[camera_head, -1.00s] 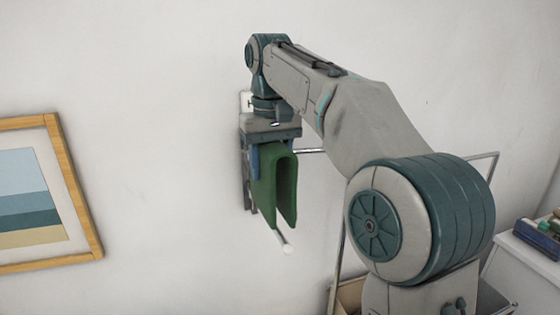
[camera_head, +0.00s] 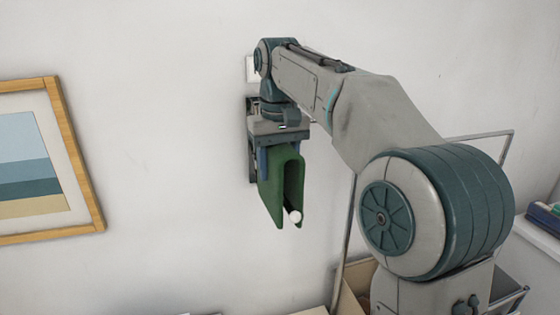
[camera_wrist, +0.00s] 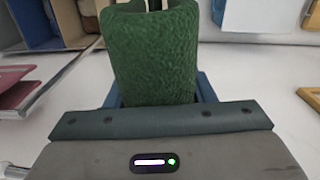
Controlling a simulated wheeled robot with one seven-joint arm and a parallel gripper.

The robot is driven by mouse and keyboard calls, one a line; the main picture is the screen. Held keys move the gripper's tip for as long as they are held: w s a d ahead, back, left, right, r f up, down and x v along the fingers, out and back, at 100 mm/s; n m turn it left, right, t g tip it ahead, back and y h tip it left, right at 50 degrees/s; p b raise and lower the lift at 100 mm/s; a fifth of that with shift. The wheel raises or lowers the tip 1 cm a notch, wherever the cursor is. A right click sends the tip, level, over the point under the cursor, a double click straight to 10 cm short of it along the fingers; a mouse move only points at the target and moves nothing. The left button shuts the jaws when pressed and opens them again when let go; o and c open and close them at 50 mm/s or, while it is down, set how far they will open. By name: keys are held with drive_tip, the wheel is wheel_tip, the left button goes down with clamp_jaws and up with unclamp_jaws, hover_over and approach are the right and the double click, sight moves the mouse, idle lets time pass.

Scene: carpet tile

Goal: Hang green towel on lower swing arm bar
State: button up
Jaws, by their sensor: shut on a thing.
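The green towel (camera_head: 273,192) is folded over like an upside-down U, with its two layers hanging down. My gripper (camera_head: 280,150) is shut on the towel's top fold from above, near the wall. The white round tip of the lower swing arm bar (camera_head: 295,217) shows between the two layers, near their lower edge. The rest of that bar is hidden by the towel. The towel also fills the middle of the wrist view (camera_wrist: 155,55), between the blue fingers. A dark wall mount (camera_head: 252,145) shows partly behind my gripper.
A wood-framed picture (camera_head: 42,165) hangs on the wall to the left. A thin metal frame (camera_head: 344,235) and an open box (camera_head: 352,290) stand at lower right, partly behind my arm. The wall between picture and towel is clear.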

wheel_tip(320, 180, down, 10)
drive_tip(key=b, duration=0.6)
drive_tip(key=shift+r, duration=0.2)
idle(0.4)
drive_tip(key=o, duration=1.2)
